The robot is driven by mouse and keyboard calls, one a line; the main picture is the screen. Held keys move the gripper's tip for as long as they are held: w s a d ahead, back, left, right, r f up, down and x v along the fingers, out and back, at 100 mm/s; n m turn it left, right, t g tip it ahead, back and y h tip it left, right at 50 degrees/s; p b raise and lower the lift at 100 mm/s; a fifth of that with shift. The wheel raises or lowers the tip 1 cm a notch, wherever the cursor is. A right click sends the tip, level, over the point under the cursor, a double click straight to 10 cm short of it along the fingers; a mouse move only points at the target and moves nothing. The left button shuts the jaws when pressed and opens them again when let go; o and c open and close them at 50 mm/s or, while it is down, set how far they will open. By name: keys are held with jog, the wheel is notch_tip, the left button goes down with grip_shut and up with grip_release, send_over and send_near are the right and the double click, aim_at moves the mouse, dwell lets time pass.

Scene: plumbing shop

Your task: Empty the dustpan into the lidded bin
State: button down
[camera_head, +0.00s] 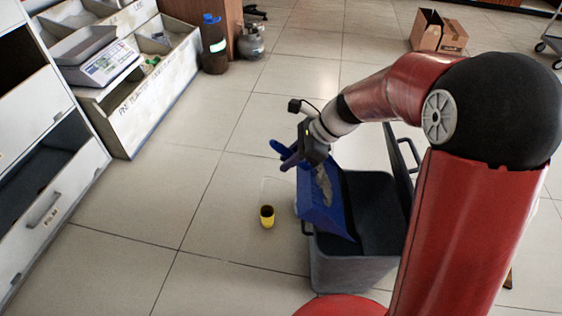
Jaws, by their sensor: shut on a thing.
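My gripper (302,155) is shut on the handle of the blue dustpan (340,220). The handle end sticks out to the left of the jaws. The dustpan tilts steeply, its lower edge down to the right, over the left part of the grey bin (350,268). A strip of grey debris (323,184) lies on the pan's upper face. The bin's lid (399,150) stands raised at the far right side, partly behind my arm. The bin's inside (373,205) looks dark, and its contents cannot be made out. I cannot tell whether the pan touches the rim.
A small yellow container with a dark top (267,216) stands on the floor left of the bin. A counter with a scale (104,65) and drawers line the left. The middle floor is clear.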

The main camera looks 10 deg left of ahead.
jog(key=shift+w+d+r+y, duration=0.75)
jog(key=shift+d+r+y, duration=1.85)
jog(key=shift+d+r, duration=2.4)
jog(key=s+a+f+t+h, duration=0.1)
jog(key=s+a+f+h, duration=0.1)
jog(key=a+f+h, duration=1.1)
jog(key=shift+s+a+f, duration=0.35)
jog(key=shift+a+f, duration=0.9)
jog(key=shift+a, duration=1.45)
